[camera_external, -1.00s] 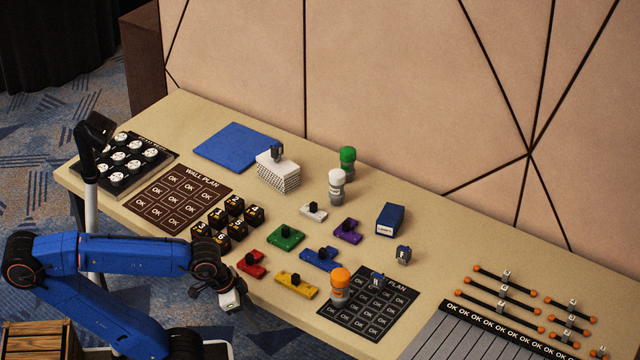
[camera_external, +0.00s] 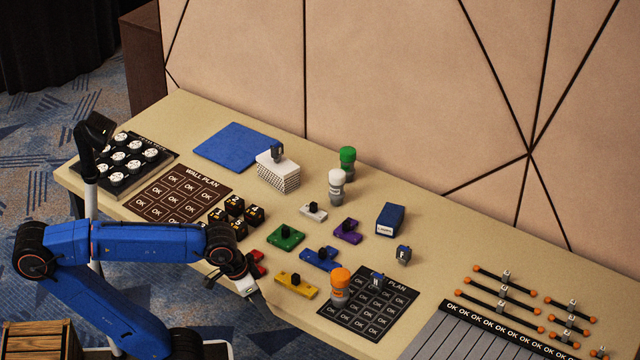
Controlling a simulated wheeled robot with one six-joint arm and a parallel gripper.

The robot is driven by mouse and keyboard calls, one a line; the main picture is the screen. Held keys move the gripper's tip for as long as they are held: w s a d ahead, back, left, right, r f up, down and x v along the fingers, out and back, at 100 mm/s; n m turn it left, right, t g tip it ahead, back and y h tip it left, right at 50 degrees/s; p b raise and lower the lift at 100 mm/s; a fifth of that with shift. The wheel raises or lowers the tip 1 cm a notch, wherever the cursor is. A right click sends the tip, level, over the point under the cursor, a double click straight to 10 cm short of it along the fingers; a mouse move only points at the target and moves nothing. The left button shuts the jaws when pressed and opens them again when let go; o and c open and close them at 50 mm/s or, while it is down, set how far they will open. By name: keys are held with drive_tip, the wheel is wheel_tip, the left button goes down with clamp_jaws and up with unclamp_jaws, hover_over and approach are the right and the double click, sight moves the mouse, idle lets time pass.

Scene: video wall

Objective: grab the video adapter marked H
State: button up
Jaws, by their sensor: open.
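Several small grey and dark-blue blocks look like the video adapters. One adapter (camera_external: 403,254) stands on bare table right of the middle. Another adapter (camera_external: 376,279) stands at the top edge of the dark plan board on the right. A third adapter (camera_external: 277,152) sits on top of a white patterned block. Their marks are too small for me to tell which one is H. My gripper (camera_external: 258,298) is open and empty, pointing down at the table's front edge, left of and apart from all three adapters.
Between my gripper and the adapters lie yellow (camera_external: 296,285), blue (camera_external: 321,258) and green (camera_external: 286,238) pieces with black knobs. An orange-topped cylinder (camera_external: 340,287) stands on the plan board's left edge (camera_external: 326,308). A blue box (camera_external: 391,219) stands behind the bare-table adapter.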

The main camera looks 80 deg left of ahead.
drive_tip(key=w+a+r+n+g, duration=0.2)
drive_tip(key=w+r+n, duration=0.95)
drive_tip(key=w, duration=0.45)
wheel_tip(320, 180, up, 5)
drive_tip(key=n+g, duration=0.2)
drive_tip(key=n, duration=1)
hover_over(379, 276)
wheel_tip(379, 276, down, 16)
drive_tip(key=shift+f, duration=0.15)
drive_tip(key=shift+c, duration=0.3)
clamp_jaws()
